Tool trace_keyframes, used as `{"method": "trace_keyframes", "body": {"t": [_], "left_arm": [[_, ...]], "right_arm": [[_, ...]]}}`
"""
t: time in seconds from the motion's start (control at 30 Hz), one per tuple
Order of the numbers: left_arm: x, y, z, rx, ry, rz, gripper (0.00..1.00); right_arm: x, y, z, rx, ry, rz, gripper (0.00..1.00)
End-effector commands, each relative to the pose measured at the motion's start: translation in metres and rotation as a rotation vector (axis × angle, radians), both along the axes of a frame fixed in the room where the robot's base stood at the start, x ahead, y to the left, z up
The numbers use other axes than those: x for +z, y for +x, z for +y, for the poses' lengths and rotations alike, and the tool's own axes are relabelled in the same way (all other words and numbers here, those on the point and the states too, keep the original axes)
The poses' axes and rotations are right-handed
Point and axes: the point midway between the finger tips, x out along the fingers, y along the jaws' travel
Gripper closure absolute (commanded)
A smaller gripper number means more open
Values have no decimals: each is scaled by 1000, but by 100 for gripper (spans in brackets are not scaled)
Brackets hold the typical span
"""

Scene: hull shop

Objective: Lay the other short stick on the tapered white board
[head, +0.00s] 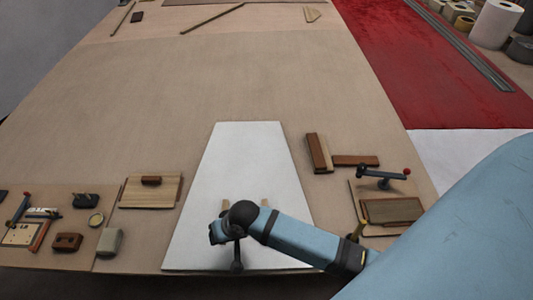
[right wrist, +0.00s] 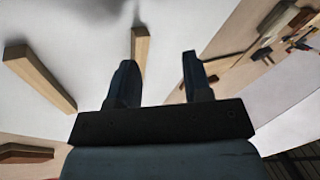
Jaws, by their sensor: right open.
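The tapered white board (head: 245,155) lies at the near middle of the table, its narrow end pointing away. Two short pale wooden sticks show on it in the head view, one on the left (head: 226,203) and one on the right (head: 265,202), both partly covered by my right arm. The right wrist view shows a stick at the left (right wrist: 40,78) and another stick (right wrist: 141,48) beside the left finger, both against white. My right gripper (right wrist: 160,75) is open over the board, with nothing visibly held. My left gripper is not in view.
Left of the board are a wooden block on a pale panel (head: 135,192), and several small tools and blocks. Right of it are brown wooden pieces (head: 318,153), a red-knobbed clamp (head: 382,173) and a dark panel (head: 395,211). The table beyond the board is mostly clear.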

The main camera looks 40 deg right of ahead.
Motion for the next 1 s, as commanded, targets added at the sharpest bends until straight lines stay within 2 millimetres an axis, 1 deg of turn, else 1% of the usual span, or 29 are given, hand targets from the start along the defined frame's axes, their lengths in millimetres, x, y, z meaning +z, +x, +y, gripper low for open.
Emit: {"method": "trace_keyframes", "body": {"t": [0.03,0.13,0.2,0.3,0.4,0.5,0.57,0.83,0.87,1.0], "left_arm": [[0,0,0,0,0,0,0],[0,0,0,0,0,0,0],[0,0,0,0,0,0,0],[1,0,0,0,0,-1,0],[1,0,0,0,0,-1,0],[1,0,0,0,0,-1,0],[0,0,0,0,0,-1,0],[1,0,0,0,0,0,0],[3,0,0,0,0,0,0],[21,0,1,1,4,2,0]], "right_arm": [[-8,-18,-2,35,14,-76,54],[-15,-44,-16,113,-14,-273,54],[-15,-62,-29,161,-66,-400,54],[-12,-86,-48,218,-159,-547,54],[-8,-104,-63,262,-243,-647,54],[-4,-114,-71,288,-296,-703,54],[-3,-116,-73,297,-313,-718,54],[-1,-116,-74,300,-318,-724,54],[0,-116,-74,300,-318,-724,54],[20,-117,-76,296,-322,-723,54]]}}
